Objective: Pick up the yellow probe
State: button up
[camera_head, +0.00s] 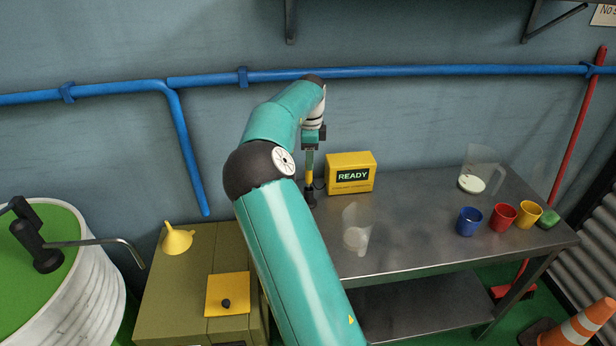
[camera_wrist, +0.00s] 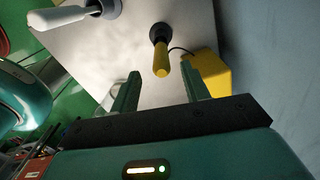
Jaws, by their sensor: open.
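The yellow probe (camera_head: 309,180) stands upright in a dark holder (camera_head: 310,199) on the metal bench, beside the yellow READY box (camera_head: 351,173). In the wrist view the probe (camera_wrist: 161,65) points toward me, with its dark base (camera_wrist: 159,32) behind it. My gripper (camera_head: 310,160) is above the probe, pointing down. In the wrist view its two fingers (camera_wrist: 162,67) are apart, with the probe's top showing between their tips. Nothing appears held. Whether either finger touches the probe cannot be told.
A clear jug (camera_head: 357,229) stands at the bench's front left. Another jug (camera_head: 481,168) and blue, red and yellow cups (camera_head: 469,221) stand right. The bench middle (camera_head: 415,205) is clear.

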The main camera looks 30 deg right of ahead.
jog(key=shift+w+f, duration=0.15)
jog(key=shift+f, duration=2.5)
jog(key=shift+c, duration=0.3)
grip_shut()
